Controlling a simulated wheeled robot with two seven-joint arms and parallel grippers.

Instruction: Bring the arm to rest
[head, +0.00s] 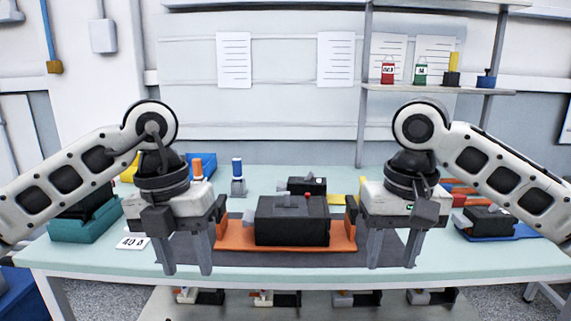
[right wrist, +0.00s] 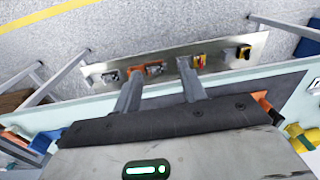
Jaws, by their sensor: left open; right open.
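My left gripper (head: 188,268) hangs over the front left part of the table, fingers pointing down, apart and empty. My right gripper (head: 392,264) hangs over the front right part in the same pose, fingers apart and empty. The right gripper's fingers also show in the right wrist view (right wrist: 163,92), with nothing between them. Between the two grippers a black breaker box (head: 292,222) sits in an orange holder (head: 235,238) on a dark grey mat (head: 290,260). Neither gripper touches the breaker.
A second black breaker (head: 307,186) stands behind. A teal bin (head: 85,225) and a card marked 40 (head: 131,243) are at left. A blue tray (head: 492,237) with a black device (head: 489,219) is at right. A shelf (head: 440,90) holds small items. A lower shelf (right wrist: 200,65) holds several devices.

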